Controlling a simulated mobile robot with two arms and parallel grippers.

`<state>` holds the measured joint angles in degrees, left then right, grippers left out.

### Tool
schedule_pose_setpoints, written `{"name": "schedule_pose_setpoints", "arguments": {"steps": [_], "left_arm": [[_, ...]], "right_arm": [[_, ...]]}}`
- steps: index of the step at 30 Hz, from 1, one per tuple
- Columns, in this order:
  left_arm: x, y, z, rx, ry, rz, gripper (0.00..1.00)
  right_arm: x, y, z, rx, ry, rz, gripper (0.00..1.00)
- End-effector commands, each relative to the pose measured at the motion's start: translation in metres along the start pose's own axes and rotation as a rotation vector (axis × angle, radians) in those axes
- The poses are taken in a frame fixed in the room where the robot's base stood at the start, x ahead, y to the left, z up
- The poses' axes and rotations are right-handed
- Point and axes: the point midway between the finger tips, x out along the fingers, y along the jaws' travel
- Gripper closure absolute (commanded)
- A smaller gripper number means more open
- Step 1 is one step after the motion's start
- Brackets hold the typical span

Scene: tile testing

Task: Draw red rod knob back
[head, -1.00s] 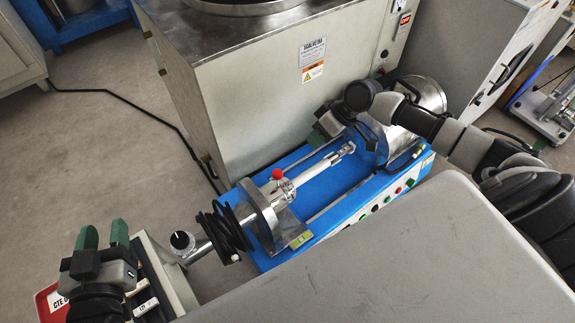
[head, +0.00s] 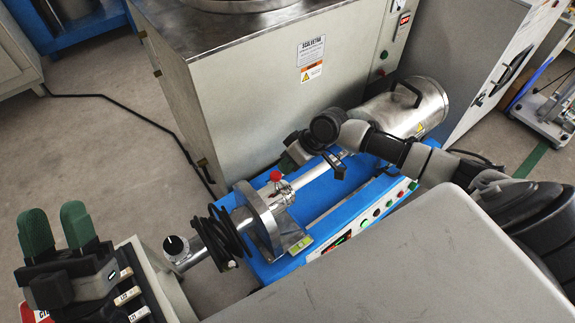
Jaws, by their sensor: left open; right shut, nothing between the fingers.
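The red rod knob (head: 276,176) sits on top of the metal rod assembly of the blue test machine (head: 257,268), just behind the upright metal plate (head: 262,222). My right gripper (head: 290,148) is shut and empty, beyond the knob along the rod and apart from it; its fingers are partly hidden by its own wrist. My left gripper (head: 56,230) is open and empty at the lower left, fingers pointing up, well away from the knob.
A large metal cabinet (head: 255,95) stands behind the machine. A grey panel (head: 420,260) fills the lower right. A steel cylinder (head: 405,105) lies at the machine's far end.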

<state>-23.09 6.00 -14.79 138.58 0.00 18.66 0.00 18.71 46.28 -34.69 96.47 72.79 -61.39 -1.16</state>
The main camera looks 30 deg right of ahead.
Motion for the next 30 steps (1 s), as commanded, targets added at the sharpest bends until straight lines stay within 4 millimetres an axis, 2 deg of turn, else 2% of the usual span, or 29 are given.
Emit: {"name": "schedule_pose_setpoints", "arguments": {"steps": [12, 20, 24, 30], "left_arm": [[0.001, 0.000, 0.002, 0.001, -0.026, -0.001, 0.57], [-0.003, -0.006, 0.036, 0.013, -0.320, -0.014, 0.57], [-0.013, -0.010, 0.055, 0.020, -0.495, -0.023, 0.57], [-0.027, -0.014, 0.072, 0.025, -0.664, -0.033, 0.57]], "right_arm": [[0.000, -0.002, 0.000, 0.000, 0.000, 0.000, 1.00], [0.005, -0.014, -0.003, 0.001, 0.000, -0.001, 1.00], [0.009, -0.020, -0.004, 0.001, -0.001, -0.002, 1.00], [0.014, -0.026, -0.004, 0.000, 0.000, -0.002, 1.00]]}}
